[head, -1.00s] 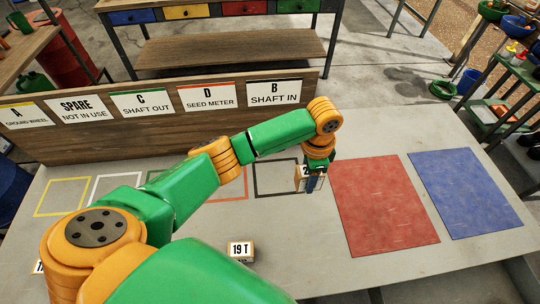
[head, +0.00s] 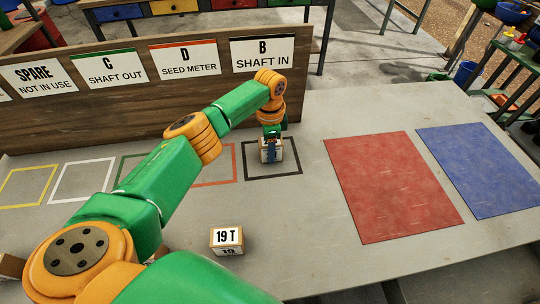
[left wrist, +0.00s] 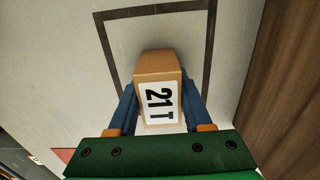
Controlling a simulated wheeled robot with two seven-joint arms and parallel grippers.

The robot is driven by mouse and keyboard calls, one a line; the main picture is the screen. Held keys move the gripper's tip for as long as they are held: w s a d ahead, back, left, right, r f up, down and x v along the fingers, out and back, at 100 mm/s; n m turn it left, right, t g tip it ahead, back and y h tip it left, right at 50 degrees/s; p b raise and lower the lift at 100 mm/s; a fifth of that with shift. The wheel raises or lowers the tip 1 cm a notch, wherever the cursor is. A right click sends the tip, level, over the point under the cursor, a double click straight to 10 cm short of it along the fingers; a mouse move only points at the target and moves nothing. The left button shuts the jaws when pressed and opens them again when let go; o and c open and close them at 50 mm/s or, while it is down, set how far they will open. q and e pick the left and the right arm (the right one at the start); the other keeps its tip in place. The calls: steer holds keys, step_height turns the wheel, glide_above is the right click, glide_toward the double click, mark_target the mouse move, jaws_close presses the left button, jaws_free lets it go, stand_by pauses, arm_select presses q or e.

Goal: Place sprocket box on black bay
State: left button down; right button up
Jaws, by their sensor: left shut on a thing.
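A small brown sprocket box with a white "21 T" label shows in the left wrist view (left wrist: 157,98) between the fingers of my left gripper (left wrist: 160,112). In the head view my left gripper (head: 270,152) is shut on this box over the black bay (head: 285,176), a black square outline below the "B SHAFT IN" sign. Whether the box touches the table cannot be told. Another box, labelled "19 T" (head: 227,240), stands on the table in front. My right gripper is not in view.
A board with bay signs (head: 190,60) stands behind the bays. Yellow (head: 28,168), white (head: 83,162), green and red outlines lie to the left, partly behind my arm. A red mat (head: 390,185) and a blue mat (head: 480,170) lie to the right.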

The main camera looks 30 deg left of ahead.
arm_select(q)
steer(key=shift+c, duration=1.6)
jaws_free()
step_height(320, 180, up, 12)
steer(key=shift+r+b, duration=0.15)
steer(key=shift+b, duration=0.35)
